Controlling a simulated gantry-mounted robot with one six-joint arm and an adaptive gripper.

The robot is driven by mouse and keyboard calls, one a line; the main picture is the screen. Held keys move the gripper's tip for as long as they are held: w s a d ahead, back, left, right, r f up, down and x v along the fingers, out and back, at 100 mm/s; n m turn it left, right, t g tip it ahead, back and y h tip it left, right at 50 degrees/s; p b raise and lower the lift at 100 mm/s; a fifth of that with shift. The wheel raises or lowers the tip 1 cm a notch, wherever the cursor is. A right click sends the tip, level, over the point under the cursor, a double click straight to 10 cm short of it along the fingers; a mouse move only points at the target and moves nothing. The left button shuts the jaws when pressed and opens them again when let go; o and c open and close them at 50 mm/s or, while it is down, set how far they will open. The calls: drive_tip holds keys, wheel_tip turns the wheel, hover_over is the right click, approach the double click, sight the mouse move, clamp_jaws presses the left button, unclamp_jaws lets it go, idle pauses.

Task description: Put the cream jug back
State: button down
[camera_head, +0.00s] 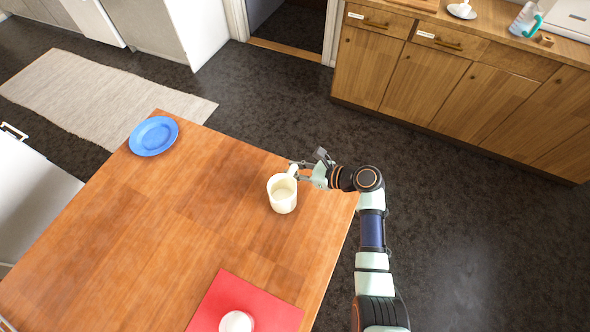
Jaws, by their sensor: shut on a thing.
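The cream jug (283,196) is at the right part of the wooden table (180,230), near its right edge. It looks upright, with its open top facing up. My gripper (297,172) reaches in from the right and is shut on the jug at its upper side, where the handle seems to be. The fingers partly hide that spot. I cannot tell whether the jug's base touches the table or is slightly above it.
A blue plate (153,136) lies at the table's far left corner. A red mat (272,318) with a white round object (237,322) on it is at the near edge. The table's middle is clear. A wooden counter (480,50) stands at the back right.

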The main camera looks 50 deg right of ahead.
drive_tip(key=c, duration=1.1)
unclamp_jaws()
drive_tip(key=shift+f, duration=0.15)
drive_tip(key=shift+o, duration=0.2)
drive_tip(key=shift+s+r, duration=0.15)
drive_tip(key=shift+r, duration=0.2)
drive_tip(key=p+v, duration=0.4)
drive_tip(key=v, duration=0.7)
drive_tip(key=shift+s, duration=0.3)
drive_tip(key=shift+d, duration=0.15)
